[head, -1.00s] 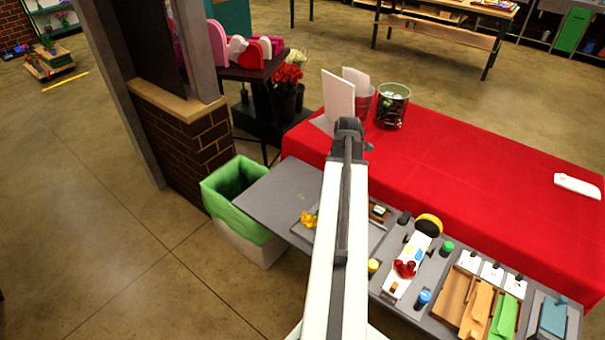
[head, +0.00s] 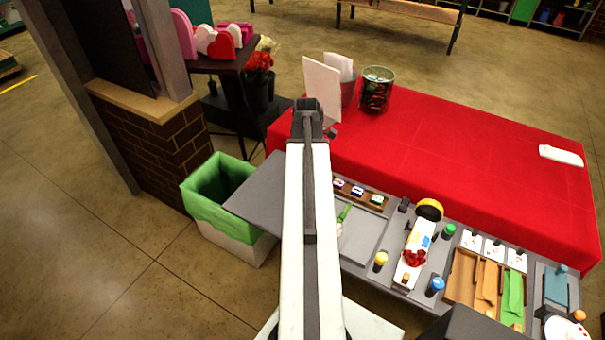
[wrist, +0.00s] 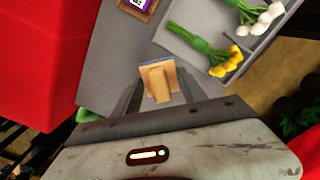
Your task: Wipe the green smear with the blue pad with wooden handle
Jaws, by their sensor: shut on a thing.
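The blue pad with wooden handle (wrist: 157,82) is between the fingers of my gripper (wrist: 157,92) in the wrist view. Its tan wooden handle faces the camera, and a thin blue edge shows beyond it. My gripper is shut on it, over the grey tabletop (wrist: 115,60). I cannot tell whether the pad touches the surface. In the head view my arm hides the gripper and the pad. The green smear does not show in either current view; the pad or my arm may cover it.
A flower tray (wrist: 271,38) lies close to the pad. The grey table's left end (head: 262,195) is bare, beside a green-lined bin (head: 207,215). Tools and coloured-cap bottles crowd the table to the right. A red-covered table (head: 440,150) stands behind.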

